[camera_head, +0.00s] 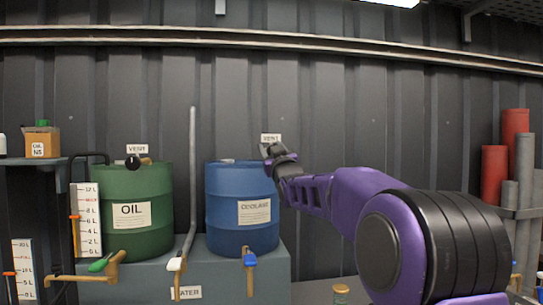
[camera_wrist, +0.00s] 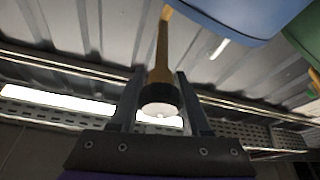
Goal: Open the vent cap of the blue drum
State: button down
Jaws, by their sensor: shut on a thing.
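The blue drum (camera_head: 220,195), labelled COOLANT, stands right of the green drum. In the wrist view, part of its blue side (camera_wrist: 225,18) shows at the top. My gripper (camera_head: 273,152) is at the drum's top right edge, below the VENT sign. The wrist view shows my gripper (camera_wrist: 160,80) with its fingers on either side of the brass vent pipe and its dark, pale-faced cap (camera_wrist: 160,98). The fingers are shut on the cap. In the head view my gripper hides the cap, and whether it has turned cannot be told.
The green OIL drum (camera_head: 120,190) with its own dark vent cap (camera_head: 133,163) stands to the left. A grey upright pipe (camera_head: 191,150) rises between the drums. Levers with blue (camera_head: 249,260) and white (camera_head: 177,264) handles stick out in front. The corrugated wall is close behind.

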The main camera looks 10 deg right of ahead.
jog(key=n+y, duration=0.1)
jog(key=n, duration=0.1)
jog(key=n+g+y+p, duration=0.1)
jog(key=n, duration=0.2)
jog(key=shift+a+r+y, duration=0.15)
jog(key=shift+y, duration=0.15)
jog(key=n+p, duration=0.1)
jog(key=n, duration=0.1)
jog(key=n+g+y+p, duration=0.1)
jog(key=n, duration=0.2)
jog(key=n+g+y+p, duration=0.1)
jog(key=n+p, duration=0.1)
jog(key=shift+a, duration=0.25)
jog(key=n+g, duration=0.1)
jog(key=n, duration=0.2)
jog(key=f+n+g+p, duration=0.1)
jog(key=n, duration=0.2)
jog(key=shift+a, duration=0.1)
jog(key=n, duration=0.1)
jog(key=n+g, duration=0.1)
jog(key=n+h, duration=0.1)
jog(key=n, duration=0.1)
jog(key=shift+f+g, duration=0.25)
jog(key=shift+g, duration=0.15)
jog(key=shift+c, duration=1.8)
grip_release()
jog(key=shift+f, duration=0.1)
jog(key=shift+s, duration=0.1)
